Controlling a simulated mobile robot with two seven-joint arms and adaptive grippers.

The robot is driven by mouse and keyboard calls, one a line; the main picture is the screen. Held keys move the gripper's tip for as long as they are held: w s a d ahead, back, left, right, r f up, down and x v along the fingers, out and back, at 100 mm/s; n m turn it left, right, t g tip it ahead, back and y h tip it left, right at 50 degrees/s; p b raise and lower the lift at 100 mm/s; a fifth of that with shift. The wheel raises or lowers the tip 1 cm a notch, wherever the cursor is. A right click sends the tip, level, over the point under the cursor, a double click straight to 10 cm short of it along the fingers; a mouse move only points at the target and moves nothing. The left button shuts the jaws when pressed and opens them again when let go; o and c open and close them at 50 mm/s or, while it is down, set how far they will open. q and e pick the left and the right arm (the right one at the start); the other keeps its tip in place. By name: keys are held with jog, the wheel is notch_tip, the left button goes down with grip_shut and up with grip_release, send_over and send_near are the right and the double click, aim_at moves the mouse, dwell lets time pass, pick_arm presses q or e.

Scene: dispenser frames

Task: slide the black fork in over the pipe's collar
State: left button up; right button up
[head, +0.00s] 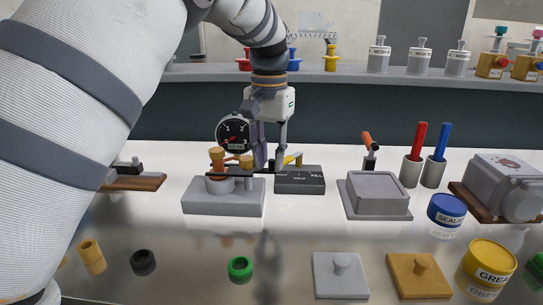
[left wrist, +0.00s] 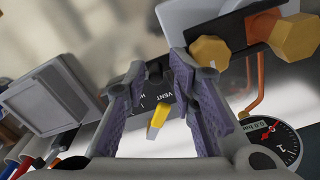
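My left gripper (head: 272,148) hangs above the middle of the bench, over a black box (head: 299,181) with a yellow lever (head: 293,158). In the left wrist view its fingers (left wrist: 159,70) are apart, with the yellow lever (left wrist: 158,121) showing in the gap; contact cannot be told. Left of the box, a grey block (head: 222,203) carries tan knobs (head: 217,154) and a grey round fitting. A thin dark strip, possibly the black fork (head: 262,172), runs by the fitting toward the box. The collar cannot be made out clearly. My right gripper is out of view.
A dial gauge (head: 233,133) stands close behind the block. A grey lidded box (head: 375,197), cups with red and blue handles, and sealant and grease tubs stand to the right. Knobbed plates (head: 340,274) and a green ring (head: 240,268) lie in front. My left arm hides the left side.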

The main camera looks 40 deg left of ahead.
pick_arm(q)
jog(key=shift+a, duration=0.1)
notch_tip(320, 180, up, 8)
jog(key=shift+f, duration=0.1)
dwell(0.5)
dwell(0.3)
